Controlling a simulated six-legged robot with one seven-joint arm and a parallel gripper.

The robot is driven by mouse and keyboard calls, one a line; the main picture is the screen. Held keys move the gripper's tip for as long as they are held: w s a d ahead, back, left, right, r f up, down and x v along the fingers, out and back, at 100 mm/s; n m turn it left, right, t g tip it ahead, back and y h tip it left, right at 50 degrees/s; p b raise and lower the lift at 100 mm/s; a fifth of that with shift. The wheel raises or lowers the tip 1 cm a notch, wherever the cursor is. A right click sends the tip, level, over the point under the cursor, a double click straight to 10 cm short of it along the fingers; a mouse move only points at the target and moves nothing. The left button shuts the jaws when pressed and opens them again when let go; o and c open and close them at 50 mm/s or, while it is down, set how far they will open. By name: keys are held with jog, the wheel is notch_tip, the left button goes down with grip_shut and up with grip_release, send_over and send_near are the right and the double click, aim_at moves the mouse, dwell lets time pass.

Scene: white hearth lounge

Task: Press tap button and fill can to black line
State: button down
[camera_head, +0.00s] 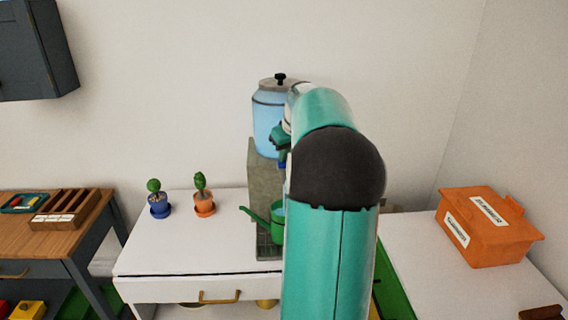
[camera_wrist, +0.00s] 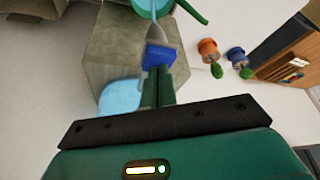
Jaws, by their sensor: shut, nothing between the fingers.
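The water dispenser has a light blue tank (camera_head: 267,113) on a grey stone stand (camera_head: 264,180); the tank also shows in the wrist view (camera_wrist: 120,96). A blue tap button (camera_wrist: 158,56) sits on a grey tap in the wrist view. The green can (camera_head: 277,222) stands below the tap, its spout pointing left; its rim (camera_wrist: 138,12) shows at the top of the wrist view with light blue inside. The black line is not visible. My gripper (camera_wrist: 163,76) is shut and empty, its fingertips at the blue button; contact is unclear. My arm hides part of the can.
Two potted plants, in a blue pot (camera_head: 159,208) and an orange pot (camera_head: 204,206), stand left on the white cabinet (camera_head: 140,258). An orange box (camera_head: 487,232) stands on the right. A wooden-topped desk (camera_head: 45,245) is far left. Cabinet space between pots and stand is clear.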

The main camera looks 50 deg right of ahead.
jog(key=shift+a+f, duration=0.1)
jog(key=shift+f, duration=0.3)
notch_tip(320, 180, up, 8)
jog(key=shift+f, duration=0.25)
